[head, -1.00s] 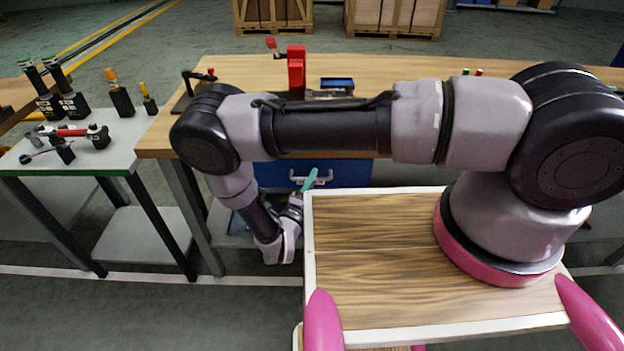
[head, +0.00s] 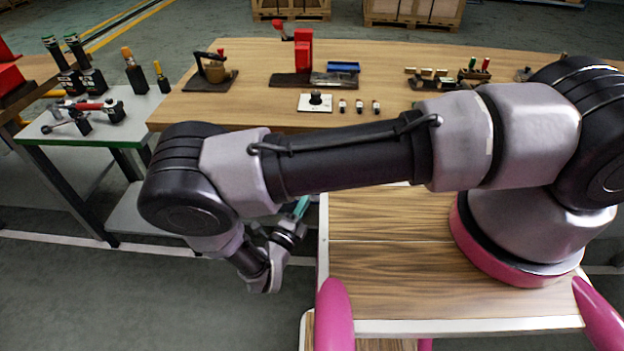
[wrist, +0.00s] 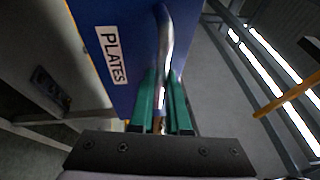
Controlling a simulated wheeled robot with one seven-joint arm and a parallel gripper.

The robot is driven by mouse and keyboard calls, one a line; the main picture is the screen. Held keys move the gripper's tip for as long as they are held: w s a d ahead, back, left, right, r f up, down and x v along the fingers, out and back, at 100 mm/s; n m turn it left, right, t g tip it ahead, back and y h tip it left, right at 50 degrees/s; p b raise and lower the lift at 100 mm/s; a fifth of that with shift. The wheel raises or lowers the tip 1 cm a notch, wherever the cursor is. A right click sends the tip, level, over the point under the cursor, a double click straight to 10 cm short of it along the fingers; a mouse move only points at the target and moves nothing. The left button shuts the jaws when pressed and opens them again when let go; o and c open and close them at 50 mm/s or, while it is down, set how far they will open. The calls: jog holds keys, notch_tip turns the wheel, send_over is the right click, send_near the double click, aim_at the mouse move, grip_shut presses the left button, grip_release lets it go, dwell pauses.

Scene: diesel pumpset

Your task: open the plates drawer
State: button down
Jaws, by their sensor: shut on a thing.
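The plates drawer shows in the wrist view as a blue front (wrist: 128,35) with a white "PLATES" label (wrist: 112,56). Its metal bar handle (wrist: 165,28) runs between the green fingers of my gripper (wrist: 162,82), which is shut on it. In the head view my gripper (head: 299,208) is low in front of the workbench, partly behind my arm. The drawer front is hidden there by my arm and body. How far the drawer stands out cannot be told.
A grey side table (head: 140,105) with tools stands at left. Open floor (head: 130,300) lies at lower left.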

jog(key=s, duration=0.8)
jog(key=shift+s+a, duration=0.15)
jog(key=c, duration=0.9)
grip_release()
jog(key=v, duration=1)
jog(key=shift+s+a, duration=0.2)
jog(key=shift+s, duration=0.15)
